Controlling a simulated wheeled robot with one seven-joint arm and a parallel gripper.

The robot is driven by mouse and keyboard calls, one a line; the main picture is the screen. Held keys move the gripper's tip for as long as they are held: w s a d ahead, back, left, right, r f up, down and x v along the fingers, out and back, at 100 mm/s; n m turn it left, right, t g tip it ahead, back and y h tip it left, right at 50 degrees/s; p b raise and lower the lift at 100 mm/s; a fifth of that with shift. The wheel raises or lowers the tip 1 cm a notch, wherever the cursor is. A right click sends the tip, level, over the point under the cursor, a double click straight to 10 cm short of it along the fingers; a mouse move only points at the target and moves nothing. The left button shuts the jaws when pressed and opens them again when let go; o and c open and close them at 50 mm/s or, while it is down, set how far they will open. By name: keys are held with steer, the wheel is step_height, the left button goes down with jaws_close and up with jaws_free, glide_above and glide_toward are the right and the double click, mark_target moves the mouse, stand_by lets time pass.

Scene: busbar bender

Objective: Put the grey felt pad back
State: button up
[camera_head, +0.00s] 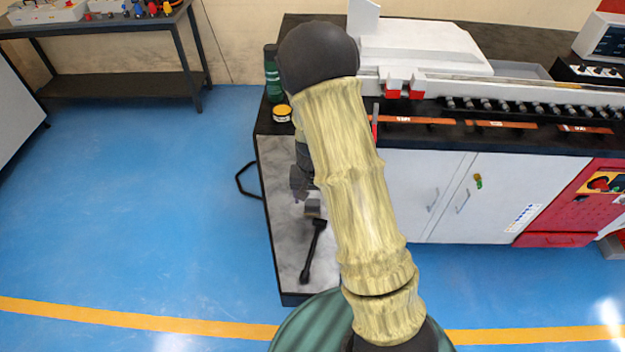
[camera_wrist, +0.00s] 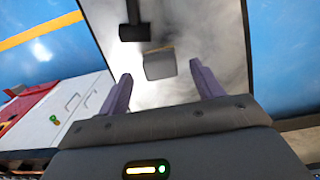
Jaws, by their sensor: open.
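A small grey block (camera_wrist: 159,66), which may be the grey felt pad, shows in the wrist view on a pale, mottled metal surface (camera_wrist: 205,25). A thin brownish edge runs along one side of it. My gripper (camera_wrist: 161,72) is open, with two purple fingers apart. The block appears between and beyond the fingertips, and I cannot tell how far away it is. Nothing shows between the fingers themselves. In the head view a small grey piece (camera_head: 313,208) shows just below my dark gripper (camera_head: 299,187), partly hidden by my arm.
A black T-shaped handle (camera_head: 315,250) lies near the grey piece; its wide end also shows in the wrist view (camera_wrist: 135,32). A green cylinder (camera_head: 272,75) and yellow-rimmed tin (camera_head: 282,113) stand on the black worktop. White cabinets (camera_head: 445,190) are at right. Blue floor at left is clear.

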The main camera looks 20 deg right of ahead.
mark_target(312, 203)
step_height(312, 203, up, 8)
steer(key=b, duration=0.1)
steer(key=shift+r+b, duration=0.2)
steer(key=shift+b, duration=0.1)
stand_by(0.4)
steer(key=s+r+n+t, duration=0.1)
steer(key=s+r, duration=0.1)
steer(key=s, duration=0.5)
steer(key=s+r+n+t, duration=0.1)
steer(key=s+r+n, duration=0.1)
steer(key=s, duration=0.5)
steer(key=shift+r+n+t, duration=0.3)
steer(key=shift+r, duration=0.45)
steer(key=shift+s, duration=0.1)
